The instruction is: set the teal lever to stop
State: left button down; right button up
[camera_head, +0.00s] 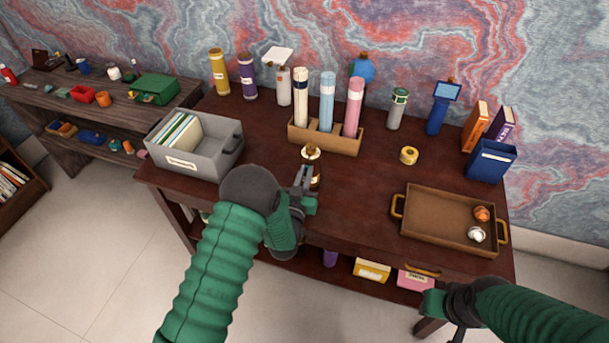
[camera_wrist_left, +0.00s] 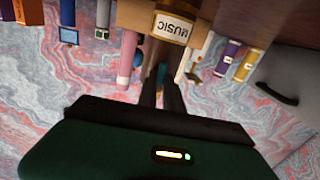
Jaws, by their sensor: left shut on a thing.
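A small brown item with a gold-edged label reading MUSIC (camera_wrist_left: 175,28) shows upside down in the left wrist view. In the head view its pale top (camera_head: 311,152) stands on the desk just behind my left gripper (camera_head: 304,183). The left gripper is shut, and a small teal patch (camera_wrist_left: 160,76) shows between its dark fingers in the wrist view; it looks like the teal lever. The lever's full shape, its setting and any stop mark are hidden or too small to read. My right gripper (camera_head: 438,305) is low at the desk's front right, away from the item; its jaws are unclear.
A grey file box (camera_head: 225,160) stands left of the left gripper. A wooden holder (camera_head: 325,139) with tall tubes is behind. A brown tray (camera_head: 418,240) lies right, and a yellow tape roll (camera_head: 409,155) behind it.

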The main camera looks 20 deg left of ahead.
pick_arm(q)
jog(key=shift+d+f+m, duration=0.1)
jog(key=shift+m, duration=0.2)
jog(key=c, duration=1.5)
grip_release()
jog(key=s, duration=0.5)
jog(key=s+b, duration=0.1)
jog(key=s, duration=0.5)
jog(key=s+d+b, duration=0.1)
jog(key=s, duration=0.4)
jog(key=shift+s, duration=0.4)
